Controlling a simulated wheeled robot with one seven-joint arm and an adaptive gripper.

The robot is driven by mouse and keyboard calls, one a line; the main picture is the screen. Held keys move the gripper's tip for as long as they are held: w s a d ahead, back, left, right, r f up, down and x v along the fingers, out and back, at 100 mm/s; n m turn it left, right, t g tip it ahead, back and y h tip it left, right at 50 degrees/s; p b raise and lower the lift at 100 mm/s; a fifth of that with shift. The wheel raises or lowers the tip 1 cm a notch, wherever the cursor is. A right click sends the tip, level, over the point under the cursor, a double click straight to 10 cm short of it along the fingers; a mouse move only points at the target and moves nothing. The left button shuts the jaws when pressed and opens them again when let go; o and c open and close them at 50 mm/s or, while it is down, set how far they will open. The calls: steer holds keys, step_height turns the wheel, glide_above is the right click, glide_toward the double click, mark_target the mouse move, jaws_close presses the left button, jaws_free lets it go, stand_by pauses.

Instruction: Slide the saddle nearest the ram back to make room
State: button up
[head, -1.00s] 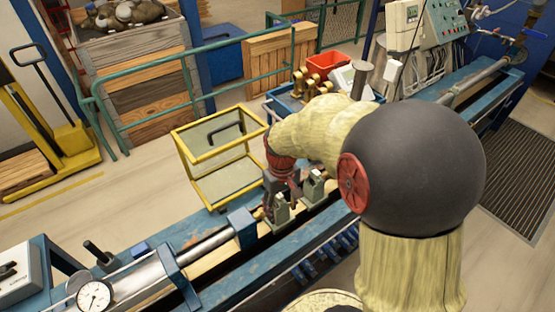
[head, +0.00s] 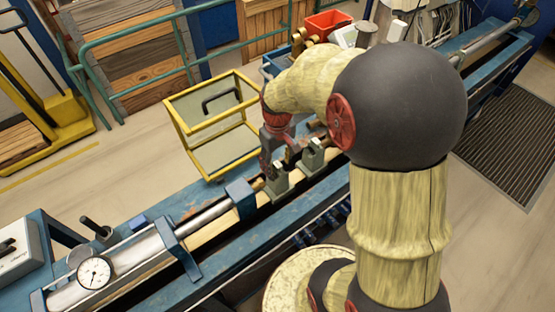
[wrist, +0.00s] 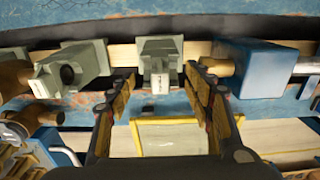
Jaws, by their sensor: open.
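The saddle nearest the ram (wrist: 160,65) is a grey-green block with a small white label, standing on the bench rail. It also shows in the head view (head: 275,182), partly hidden by my gripper. My gripper (wrist: 160,74) is open, with one finger on each side of this saddle; I cannot tell whether either finger touches it. The second saddle (head: 313,156) stands further along the rail, away from the ram, and shows at left in the wrist view (wrist: 75,70). The ram's rod (head: 207,214) ends at a blue block (wrist: 262,68), a short gap from the near saddle.
The blue bench (head: 190,203) runs from lower left to upper right. A dial gauge (head: 94,272) sits on the ram's cylinder. A yellow-framed cart (head: 217,150) stands close behind the bench. Brass fittings (wrist: 15,75) lie at the left in the wrist view.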

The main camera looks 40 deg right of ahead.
step_height(320, 180, down, 10)
steer(key=shift+b, duration=0.8)
steer(key=shift+c, duration=1.1)
steer(key=c, duration=1.1)
jaws_close()
